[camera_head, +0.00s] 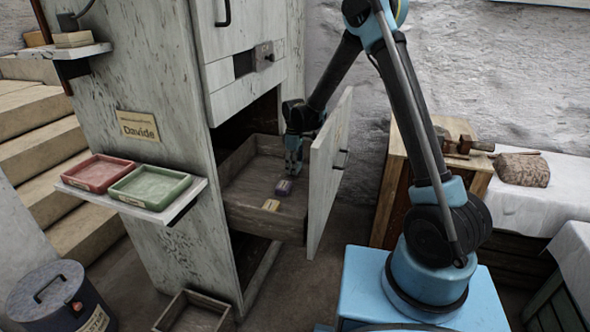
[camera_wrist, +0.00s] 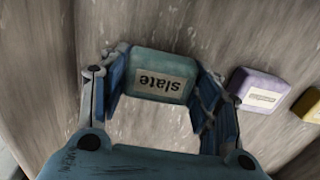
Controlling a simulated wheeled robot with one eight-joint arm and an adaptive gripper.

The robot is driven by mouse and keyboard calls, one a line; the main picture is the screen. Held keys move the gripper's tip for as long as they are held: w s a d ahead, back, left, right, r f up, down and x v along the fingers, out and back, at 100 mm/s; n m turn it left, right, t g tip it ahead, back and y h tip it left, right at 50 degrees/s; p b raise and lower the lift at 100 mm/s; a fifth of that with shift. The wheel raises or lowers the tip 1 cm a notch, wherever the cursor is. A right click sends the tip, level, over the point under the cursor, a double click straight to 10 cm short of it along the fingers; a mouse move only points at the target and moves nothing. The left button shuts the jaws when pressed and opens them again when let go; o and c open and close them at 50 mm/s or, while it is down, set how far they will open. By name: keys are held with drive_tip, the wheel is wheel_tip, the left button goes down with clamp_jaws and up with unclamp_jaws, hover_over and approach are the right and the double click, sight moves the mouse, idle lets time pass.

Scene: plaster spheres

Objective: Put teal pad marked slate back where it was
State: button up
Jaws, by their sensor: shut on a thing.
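The teal pad (camera_wrist: 161,66) has a pale label reading "slate", upside down in the wrist view. My gripper (camera_wrist: 162,88) is shut on it, with one blue finger along each side. In the head view my gripper (camera_head: 293,168) points down inside the open wooden drawer (camera_head: 242,205) of the grey cabinet. There the teal pad is mostly hidden by the fingers. I cannot tell whether the pad touches the drawer floor.
The drawer's tall front panel (camera_head: 328,175) stands close to my arm. A side shelf holds a red tray (camera_head: 98,173) and a green tray (camera_head: 150,187).

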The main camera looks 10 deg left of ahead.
drive_tip(key=shift+f, duration=0.7)
drive_tip(key=o, duration=1.1)
drive_tip(key=shift+f, duration=0.1)
drive_tip(key=shift+o, duration=0.2)
wheel_tip(320, 180, up, 12)
